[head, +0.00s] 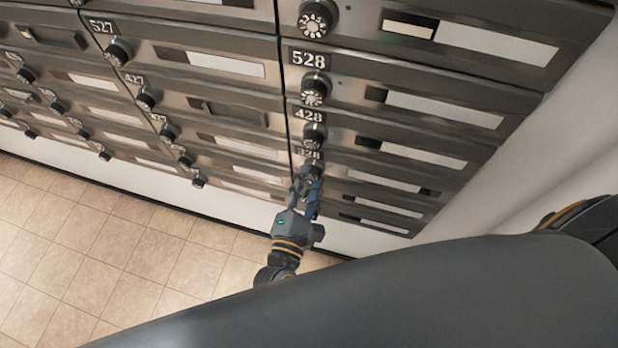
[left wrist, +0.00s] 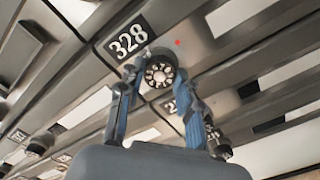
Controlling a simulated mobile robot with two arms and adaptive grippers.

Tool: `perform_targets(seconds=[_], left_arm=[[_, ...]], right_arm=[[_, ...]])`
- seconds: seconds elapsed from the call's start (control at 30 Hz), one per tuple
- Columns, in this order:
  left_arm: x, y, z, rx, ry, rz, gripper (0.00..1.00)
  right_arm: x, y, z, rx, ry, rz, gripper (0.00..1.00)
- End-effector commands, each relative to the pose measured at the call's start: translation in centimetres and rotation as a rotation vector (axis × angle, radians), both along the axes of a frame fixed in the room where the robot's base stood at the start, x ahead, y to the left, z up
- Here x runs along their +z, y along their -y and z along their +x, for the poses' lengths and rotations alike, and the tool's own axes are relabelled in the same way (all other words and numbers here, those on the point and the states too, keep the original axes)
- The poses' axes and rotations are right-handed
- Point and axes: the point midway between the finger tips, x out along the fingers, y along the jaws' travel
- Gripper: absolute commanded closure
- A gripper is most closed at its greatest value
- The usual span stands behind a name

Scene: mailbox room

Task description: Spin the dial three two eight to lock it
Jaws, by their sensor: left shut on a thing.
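The 328 dial (left wrist: 160,73) is a round black knob with a white-marked face, at the upper middle of the left wrist view. Its black number plate (left wrist: 127,38) reads 328 and is up and left of it. My left gripper (head: 307,177) reaches up to this dial in the head view and mostly covers it. In the left wrist view its two blue fingers stand on either side of the knob, shut on it. The dial's exact setting is too small to read. My right gripper is not in view.
A wall of metal mailboxes with similar dials surrounds it, such as the 428 dial (head: 314,134) and the 528 dial (head: 314,90) above. Tiled floor (head: 110,245) is open at lower left. A white wall (head: 560,130) stands at right.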

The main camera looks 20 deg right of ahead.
Motion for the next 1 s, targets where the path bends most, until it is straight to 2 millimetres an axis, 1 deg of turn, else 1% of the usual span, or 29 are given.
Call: perform_targets(seconds=[0.03, 1.0], left_arm=[[0.1, 0.0, 0.0, -0.001, 0.025, 0.040, 0.97], [0.0, 0.1, -0.1, -0.003, 0.540, 0.802, 0.97]], right_arm=[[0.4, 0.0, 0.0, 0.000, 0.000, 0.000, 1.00], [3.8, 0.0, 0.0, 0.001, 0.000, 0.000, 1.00]])
